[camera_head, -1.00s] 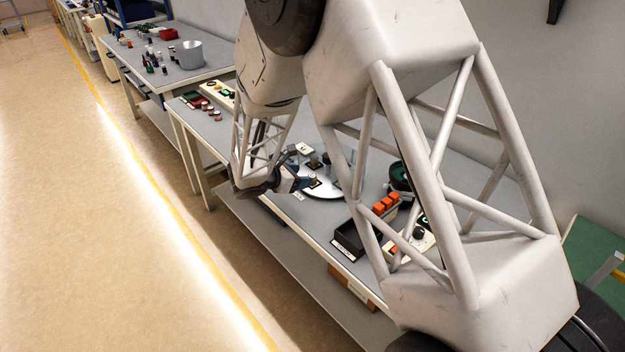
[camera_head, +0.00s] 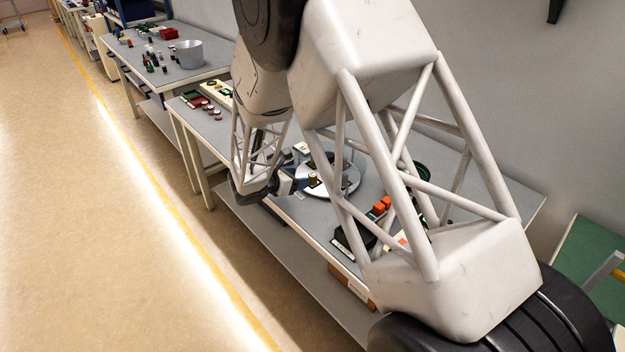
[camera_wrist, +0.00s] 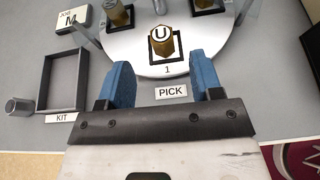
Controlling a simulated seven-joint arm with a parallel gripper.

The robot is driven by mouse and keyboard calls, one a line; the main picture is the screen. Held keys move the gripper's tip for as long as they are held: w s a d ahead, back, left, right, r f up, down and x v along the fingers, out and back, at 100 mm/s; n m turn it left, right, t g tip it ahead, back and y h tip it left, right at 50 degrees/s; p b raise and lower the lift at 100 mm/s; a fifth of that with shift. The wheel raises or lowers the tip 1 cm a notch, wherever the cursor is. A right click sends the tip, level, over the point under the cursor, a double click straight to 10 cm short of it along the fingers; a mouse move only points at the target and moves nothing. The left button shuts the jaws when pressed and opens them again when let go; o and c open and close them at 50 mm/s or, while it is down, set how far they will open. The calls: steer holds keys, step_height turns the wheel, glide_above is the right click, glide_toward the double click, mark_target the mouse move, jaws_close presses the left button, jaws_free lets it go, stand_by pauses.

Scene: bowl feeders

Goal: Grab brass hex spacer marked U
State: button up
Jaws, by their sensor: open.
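The brass hex spacer marked U (camera_wrist: 161,42) stands upright in a black-framed square by the number 1, near the front rim of a round pale plate (camera_wrist: 125,45). In the wrist view my gripper (camera_wrist: 164,75) is open, its two blue fingers apart and empty. The spacer shows beyond the fingertips, in line with the gap between them. In the head view my gripper (camera_head: 292,185) is at the near edge of the plate (camera_head: 345,185). A brass spacer (camera_head: 312,178) stands just beyond it there; its letter is too small to read.
Other spacers, one brass (camera_wrist: 116,14), stand farther back on the plate. An empty dark tray (camera_wrist: 62,80) labelled KIT, a card marked M (camera_wrist: 72,20) and a small grey knob (camera_wrist: 18,106) are to the left. A PICK label (camera_wrist: 171,91) lies in front.

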mark_target(311, 176)
steer(key=shift+w+d+f, duration=0.1)
steer(key=shift+w+d, duration=0.05)
steer(key=shift+x, duration=2.5)
steer(key=shift+d, duration=0.1)
steer(key=c, duration=1.1)
